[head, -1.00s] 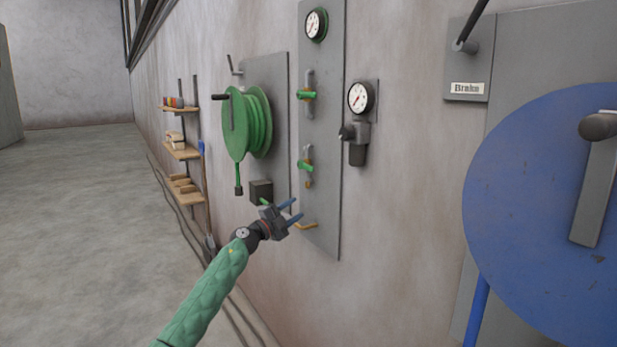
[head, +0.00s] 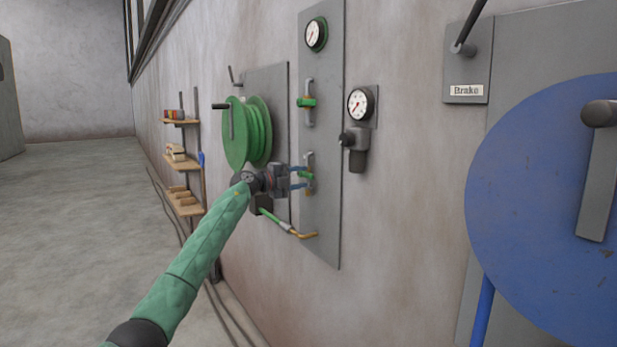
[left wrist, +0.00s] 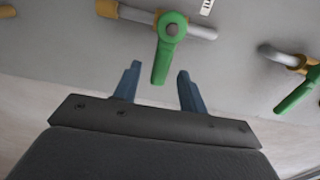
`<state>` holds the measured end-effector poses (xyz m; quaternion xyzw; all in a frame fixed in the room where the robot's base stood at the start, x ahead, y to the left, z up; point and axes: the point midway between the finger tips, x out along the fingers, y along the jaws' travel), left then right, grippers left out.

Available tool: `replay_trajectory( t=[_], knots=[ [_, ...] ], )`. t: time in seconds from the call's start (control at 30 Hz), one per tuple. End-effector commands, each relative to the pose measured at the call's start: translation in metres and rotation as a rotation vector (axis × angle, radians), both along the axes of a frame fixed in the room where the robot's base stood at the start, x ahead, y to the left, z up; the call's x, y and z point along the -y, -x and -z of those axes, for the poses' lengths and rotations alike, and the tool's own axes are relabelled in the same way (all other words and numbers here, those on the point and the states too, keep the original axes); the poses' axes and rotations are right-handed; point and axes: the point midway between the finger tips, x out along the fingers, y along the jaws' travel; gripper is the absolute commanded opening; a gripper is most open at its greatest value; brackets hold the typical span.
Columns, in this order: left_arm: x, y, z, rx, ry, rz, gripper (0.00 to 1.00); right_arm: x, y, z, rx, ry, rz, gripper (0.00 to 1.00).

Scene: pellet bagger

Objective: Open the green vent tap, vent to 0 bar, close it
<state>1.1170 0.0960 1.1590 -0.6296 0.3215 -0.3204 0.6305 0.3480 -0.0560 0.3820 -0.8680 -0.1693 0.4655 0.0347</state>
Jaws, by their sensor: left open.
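My left gripper (head: 302,177) is open at the lower green tap (head: 306,176) on the tall grey panel (head: 320,220). In the left wrist view a green tap handle (left wrist: 162,60) lies across its pipe and points towards the gripper. Its free end reaches between the two open blue fingers (left wrist: 157,85), with gaps on both sides. In the head view the fingers partly hide the lower tap. An upper green tap (head: 306,102) sits above it, with a round gauge (head: 316,34) at the panel top. No readable label tells which tap is the vent. My right gripper is not in view.
A gauge with a dark regulator (head: 357,138) is on the wall to the right of the panel. A green hose reel (head: 247,132) is close on the left. A blue wheel (head: 540,210) stands far right.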

Motion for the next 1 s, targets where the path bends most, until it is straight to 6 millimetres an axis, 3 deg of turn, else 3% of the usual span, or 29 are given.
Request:
replay_trajectory(
  t=[0.23,0.67,0.7,0.9,1.0],
  knots=[
    [0.023,-0.016,-0.001,-0.001,0.003,0.001,0.42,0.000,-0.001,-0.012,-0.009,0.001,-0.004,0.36],
    [0.030,-0.021,0.000,0.000,0.001,0.000,0.42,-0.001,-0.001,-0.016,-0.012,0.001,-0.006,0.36],
    [0.029,-0.021,0.000,0.000,0.001,0.000,0.40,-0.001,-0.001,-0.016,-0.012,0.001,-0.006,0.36],
    [0.029,-0.021,0.000,0.000,0.001,0.000,0.01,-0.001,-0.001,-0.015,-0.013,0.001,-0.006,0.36],
    [0.029,-0.021,0.000,0.000,0.001,0.000,0.00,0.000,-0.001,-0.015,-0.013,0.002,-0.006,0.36]
  ],
)
